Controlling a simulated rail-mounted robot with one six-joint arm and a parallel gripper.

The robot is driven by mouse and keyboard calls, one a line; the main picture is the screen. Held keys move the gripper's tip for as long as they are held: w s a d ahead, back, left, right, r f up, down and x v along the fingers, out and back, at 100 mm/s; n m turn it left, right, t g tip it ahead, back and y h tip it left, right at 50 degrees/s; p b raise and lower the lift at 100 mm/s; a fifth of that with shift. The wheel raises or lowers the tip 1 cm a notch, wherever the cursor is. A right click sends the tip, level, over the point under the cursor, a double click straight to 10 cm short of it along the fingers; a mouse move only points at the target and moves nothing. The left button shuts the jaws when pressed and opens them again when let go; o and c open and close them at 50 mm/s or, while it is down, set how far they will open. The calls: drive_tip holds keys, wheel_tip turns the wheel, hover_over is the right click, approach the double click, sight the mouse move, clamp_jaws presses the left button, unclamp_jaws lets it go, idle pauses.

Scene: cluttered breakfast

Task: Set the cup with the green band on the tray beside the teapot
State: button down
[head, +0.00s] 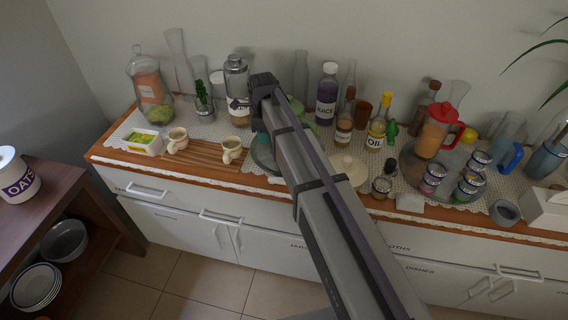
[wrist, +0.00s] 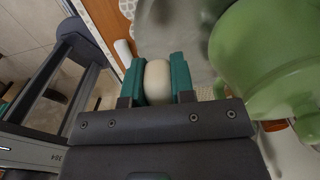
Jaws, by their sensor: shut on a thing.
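In the wrist view, my gripper (wrist: 157,78) has its green-padded fingers closed on a cream, rounded piece (wrist: 158,88). It looks like part of a cup, but no green band shows. A large green rounded body, which looks like the teapot (wrist: 275,60), is close to the right of the fingers. A grey round surface, perhaps the tray (wrist: 185,30), lies beyond the fingertips. A bit of the green teapot (head: 311,126) and a teal-grey rim, likely the tray's (head: 263,158), show beside the arm.
Two cream mugs, one on the left (head: 177,140) and one nearer my arm (head: 231,150), stand on a striped wooden board (head: 200,168). Glass jars and bottles crowd the back. A juice bottle (head: 326,97) and oil bottle (head: 377,125) stand right of my arm.

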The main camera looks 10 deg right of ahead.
sight(267, 162)
wheel_tip(267, 162, down, 10)
drive_tip(key=b, duration=1)
drive_tip(key=shift+f, duration=0.25)
drive_tip(key=shift+r+p, duration=0.3)
drive_tip(key=shift+f, duration=0.25)
drive_tip(key=c, duration=1)
unclamp_jaws()
drive_tip(key=shift+o, duration=0.2)
drive_tip(key=shift+r, duration=0.1)
wheel_tip(267, 162, up, 13)
drive_tip(key=p, duration=1.2)
drive_tip(key=shift+f, duration=0.3)
